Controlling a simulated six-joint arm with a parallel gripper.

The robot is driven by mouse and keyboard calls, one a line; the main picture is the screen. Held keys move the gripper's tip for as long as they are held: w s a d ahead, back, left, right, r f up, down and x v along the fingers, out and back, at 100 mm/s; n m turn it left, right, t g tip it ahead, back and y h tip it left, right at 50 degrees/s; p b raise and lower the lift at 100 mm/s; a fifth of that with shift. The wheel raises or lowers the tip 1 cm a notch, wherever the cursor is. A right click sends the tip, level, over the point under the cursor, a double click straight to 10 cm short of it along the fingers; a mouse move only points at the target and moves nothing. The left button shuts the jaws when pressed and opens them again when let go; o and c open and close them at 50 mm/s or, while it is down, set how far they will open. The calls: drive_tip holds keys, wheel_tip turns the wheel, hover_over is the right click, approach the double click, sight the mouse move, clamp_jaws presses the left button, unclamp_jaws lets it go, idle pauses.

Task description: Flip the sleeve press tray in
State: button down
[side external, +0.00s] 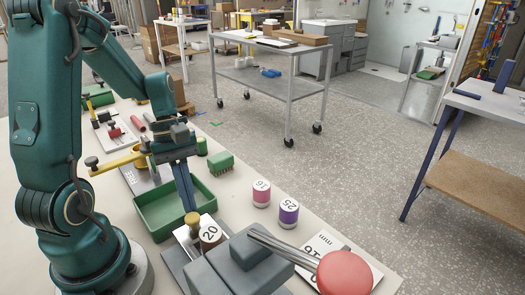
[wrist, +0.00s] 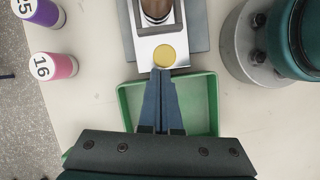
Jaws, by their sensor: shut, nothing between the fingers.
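The sleeve press (side external: 235,265) is a blue-grey block at the bottom centre of the side view, with a steel lever ending in a red ball (side external: 345,273). Its silver tray (wrist: 146,47) sticks out on the near side in the wrist view, with a round brass knob (wrist: 164,56) at its end. The knob also shows in the side view (side external: 192,219). A sleeve marked 20 (side external: 211,235) stands on the tray. My gripper (wrist: 163,71) is shut and empty, pointing down, its tips right at the knob's outer edge. I cannot tell whether they touch.
A green bin (wrist: 207,105) lies under my fingers. Pink 16 (side external: 261,193) and purple 25 (side external: 288,212) cylinders stand on the bench beside it. A green brush-like block (side external: 220,163) and a white mm-labelled plate (side external: 322,246) lie nearby. My base is close on the other side.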

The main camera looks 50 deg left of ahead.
sight(219, 231)
drive_tip(key=d, duration=1.2)
drive_tip(key=shift+d, duration=0.1)
drive_tip(key=shift+w+a, duration=0.1)
drive_tip(key=shift+a, duration=0.5)
drive_tip(key=a, duration=0.2)
drive_tip(key=w+a+r, duration=0.1)
drive_tip(key=shift+a, duration=0.2)
drive_tip(key=v, duration=0.8)
drive_tip(key=shift+r, duration=0.45)
drive_tip(key=shift+s, duration=0.1)
